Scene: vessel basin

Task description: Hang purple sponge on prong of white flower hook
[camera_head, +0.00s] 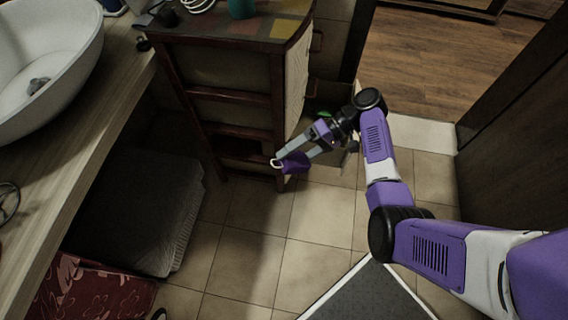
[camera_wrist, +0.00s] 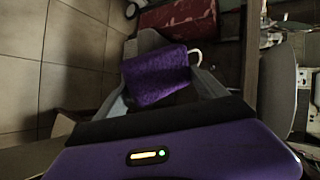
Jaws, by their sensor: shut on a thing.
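The purple sponge (camera_head: 295,163) is at the end of my gripper (camera_head: 289,156), in front of the dark wooden cabinet in the head view. A white loop (camera_head: 275,163) sticks out from its left side. In the wrist view, the sponge (camera_wrist: 157,76) lies between the two grey fingers of my gripper, which is shut on it. The white loop (camera_wrist: 195,56) shows at its upper right and is free of the fingers. I cannot make out a white flower hook in either view.
The dark wooden cabinet (camera_head: 233,97) has a tiled top. A counter (camera_head: 98,108) with a white basin (camera_head: 48,75) is at the left. A grey cushion-like block (camera_head: 135,215) and a red patterned box (camera_head: 85,295) stand below it. Tiled floor (camera_head: 262,205) is clear beneath my gripper.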

